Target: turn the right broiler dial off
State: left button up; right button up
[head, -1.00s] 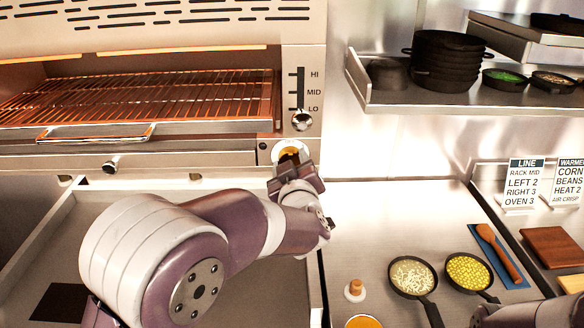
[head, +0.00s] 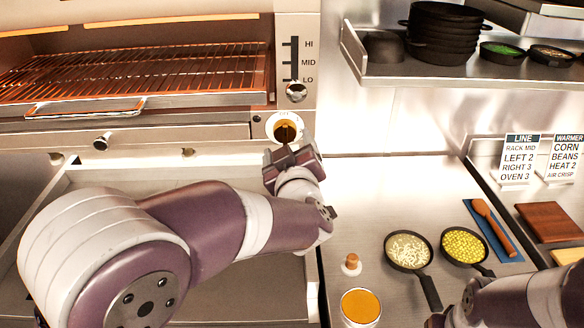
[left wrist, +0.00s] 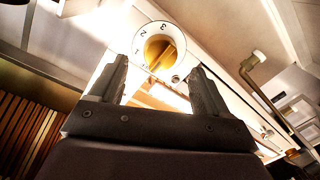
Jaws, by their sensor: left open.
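The right broiler dial (head: 286,129) is a round, brass-coloured knob in a pale numbered ring, at the lower right corner of the broiler front. It also shows in the left wrist view (left wrist: 161,54), with numbers on the ring and the grip bar tilted. My left gripper (head: 291,154) is just below and in front of the dial in the head view. In the left wrist view its open fingers (left wrist: 159,78) stand apart with the dial between and beyond their tips. Nothing is held. My right arm (head: 525,303) enters at the lower right; its jaws do not show.
The broiler rack (head: 140,80) glows at upper left, and a slider (head: 296,92) sits above the dial. A shelf (head: 410,100) with dark pans is at right. Two pans of food, an orange-filled container (head: 361,307) and a sign (head: 518,160) stand on the right counter.

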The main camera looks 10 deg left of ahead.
pick_arm(q)
jog(key=v, duration=0.7)
jog(key=shift+s+d+b, duration=0.15)
jog(key=shift+s+b, duration=0.2)
jog(key=shift+s, duration=0.05)
